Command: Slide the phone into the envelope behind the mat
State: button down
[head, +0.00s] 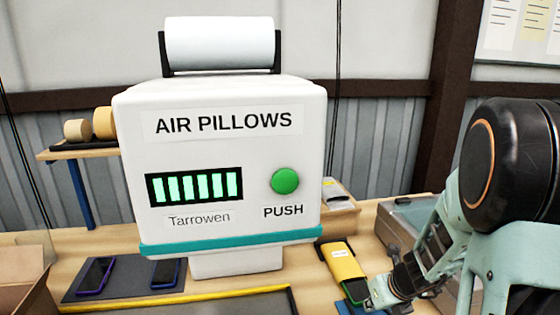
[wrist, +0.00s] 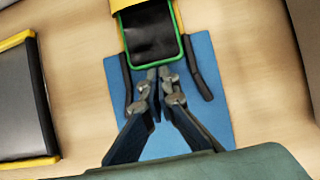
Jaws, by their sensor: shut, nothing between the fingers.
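The phone (wrist: 152,35) has a dark face and a green rim. It lies flat with its far end inside the mouth of the yellow envelope (wrist: 122,4) and its near part out over the blue mat (wrist: 208,75). In the head view the yellow envelope (head: 342,262) lies beyond the mat, and the green-rimmed phone (head: 355,289) shows at its near end. My gripper (wrist: 160,73) is shut and empty, with its tips at the phone's near edge; I cannot tell whether they touch. In the head view my gripper (head: 370,296) partly hides the mat.
Dark guide rails (wrist: 200,76) flank the mat. A black tray with yellow edges (wrist: 18,100) lies to the left. The white air pillow machine (head: 228,170) stands left of the envelope. Two other phones lie on a dark mat (head: 130,283) at far left. A grey case (head: 402,222) stands right.

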aim_at(357, 285)
jog(key=shift+w+a+p, duration=0.2)
jog(key=shift+w+p, duration=0.2)
jog(key=shift+w, duration=0.5)
jog(key=shift+w+a+p, duration=0.15)
jog(key=shift+w+p, duration=0.3)
jog(key=shift+w, duration=0.4)
jog(key=shift+w+a+p, duration=0.2)
jog(key=shift+w+p, duration=0.2)
jog(key=shift+w, duration=0.5)
jog(key=shift+w+a+r+p, duration=0.1)
jog(key=shift+w+a+p, duration=0.05)
jog(key=shift+w+p, duration=0.45)
jog(key=shift+w+a+p, duration=0.1)
jog(key=shift+w+p, duration=0.25)
jog(key=shift+w, duration=0.55)
jog(key=shift+s+d+b, duration=0.1)
jog(key=shift+s+b, duration=0.2)
jog(key=shift+s, duration=0.3)
notch_tip(357, 285, up, 8)
jog(key=p, duration=0.8)
